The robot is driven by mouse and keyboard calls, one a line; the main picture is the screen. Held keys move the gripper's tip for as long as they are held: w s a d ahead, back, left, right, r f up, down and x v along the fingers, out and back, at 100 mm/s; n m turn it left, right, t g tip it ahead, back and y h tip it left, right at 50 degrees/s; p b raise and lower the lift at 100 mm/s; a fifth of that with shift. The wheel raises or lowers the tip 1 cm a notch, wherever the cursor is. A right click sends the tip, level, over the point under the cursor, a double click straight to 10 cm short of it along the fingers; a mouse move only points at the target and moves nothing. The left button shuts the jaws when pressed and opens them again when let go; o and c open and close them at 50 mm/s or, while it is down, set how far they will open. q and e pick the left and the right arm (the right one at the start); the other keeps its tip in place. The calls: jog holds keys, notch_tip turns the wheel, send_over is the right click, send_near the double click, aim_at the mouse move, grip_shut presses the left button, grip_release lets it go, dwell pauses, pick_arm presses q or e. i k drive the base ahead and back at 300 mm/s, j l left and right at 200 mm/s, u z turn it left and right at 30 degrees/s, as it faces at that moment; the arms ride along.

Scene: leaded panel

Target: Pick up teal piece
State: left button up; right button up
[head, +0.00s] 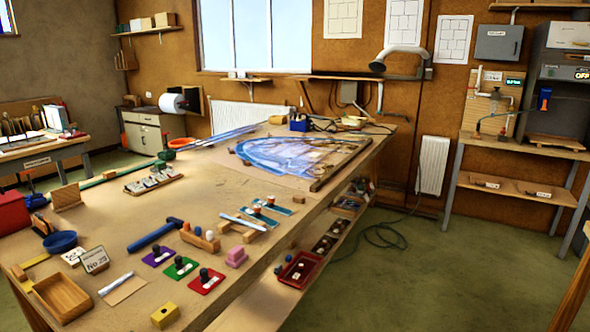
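Teal-blue flat glass (281,210) lies on the big wooden workbench (225,184), right of the middle of the bench top. I cannot tell whether the teal area is one piece or two. Purple (150,260), green (172,273) and red (196,287) pieces with black knobs lie in a row nearer the front. Neither of my grippers is in view.
A blue-handled hammer (150,237), a pink block (236,257) and a wooden tray (62,298) lie on the bench. A leaded panel (300,153) lies at its far end. Floor (440,262) right of the bench is mostly open, with a hose on it.

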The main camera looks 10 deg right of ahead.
aim_at(256, 214)
jog(key=i+l+u, duration=0.35)
jog(key=i+l, duration=1.65)
